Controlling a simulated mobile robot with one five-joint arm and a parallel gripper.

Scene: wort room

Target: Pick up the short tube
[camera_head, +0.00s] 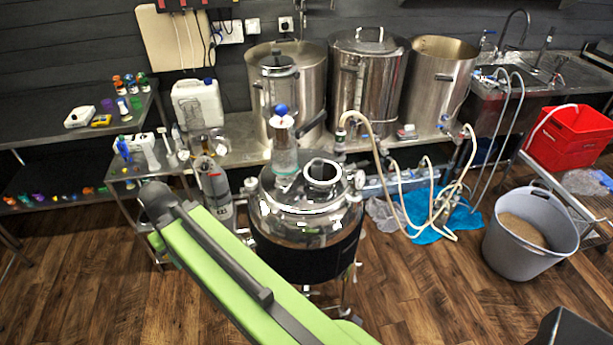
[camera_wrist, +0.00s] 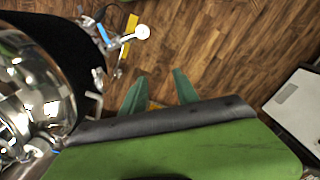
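My gripper (camera_wrist: 159,82) shows in the wrist view as two teal fingers held apart. Floor shows between the tips, and a small yellow patch shows lower down, near the finger bases; I cannot tell what it is. I cannot make out a short tube for certain in either view. Pale hoses (camera_head: 412,200) loop at the right of the steel vessel in the head view, and they look long. My green arm crosses the lower middle of the head view, and my fingers are not visible there.
The round steel vessel (camera_head: 306,215) stands beside my arm; it is close at the left in the wrist view (camera_wrist: 30,85). A grey bucket (camera_head: 530,232) stands at the right. A dark shelf (camera_head: 62,95) and a small metal table (camera_head: 135,172) are at the left. Wooden floor is clear in front.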

